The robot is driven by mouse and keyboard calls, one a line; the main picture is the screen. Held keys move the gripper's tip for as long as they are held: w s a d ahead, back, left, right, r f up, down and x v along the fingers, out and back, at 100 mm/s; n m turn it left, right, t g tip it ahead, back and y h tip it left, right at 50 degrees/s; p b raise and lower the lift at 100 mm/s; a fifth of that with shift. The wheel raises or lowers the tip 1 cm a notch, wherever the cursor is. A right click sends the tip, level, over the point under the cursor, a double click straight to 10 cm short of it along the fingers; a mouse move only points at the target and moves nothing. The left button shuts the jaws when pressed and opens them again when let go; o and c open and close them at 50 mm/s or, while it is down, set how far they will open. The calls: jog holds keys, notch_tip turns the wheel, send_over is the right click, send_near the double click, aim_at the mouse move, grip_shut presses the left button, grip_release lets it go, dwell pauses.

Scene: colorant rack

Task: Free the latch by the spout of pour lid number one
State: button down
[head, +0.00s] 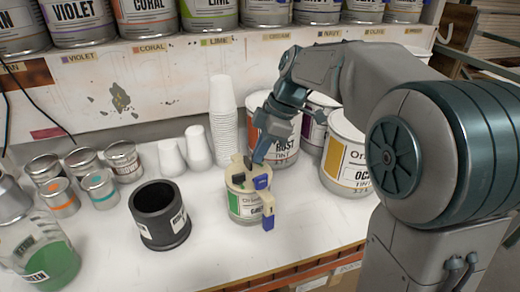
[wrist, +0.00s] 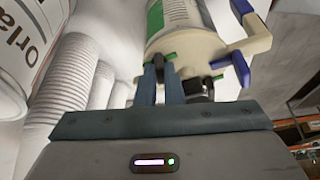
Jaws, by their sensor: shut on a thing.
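The pour lid (head: 238,187) is cream and sits on a paint can (head: 243,208) with a green and white label, upright on the bench. The lid and can also show in the wrist view (wrist: 190,50). My gripper (head: 260,158) comes down on the lid from behind. In the wrist view my two fingers (wrist: 164,78) are close together on a small black latch tab (wrist: 158,64). A second black part (wrist: 200,88) is beside the right finger. The lid's number is not readable, and the spout is not clear.
A black cup (head: 160,215) stands left of the can. Stacked white cups (head: 223,115) and large tint cans (head: 347,150) are close behind and to the right. Small tins (head: 98,187) and a jar of green liquid (head: 45,260) are at left. The front bench is clear.

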jog(key=shift+n, duration=0.3)
dwell(1.1)
jog(key=c, duration=1.8)
grip_release()
jog(key=v, duration=1.4)
jog(key=shift+w+a+p, duration=0.1)
jog(key=shift+p, duration=0.3)
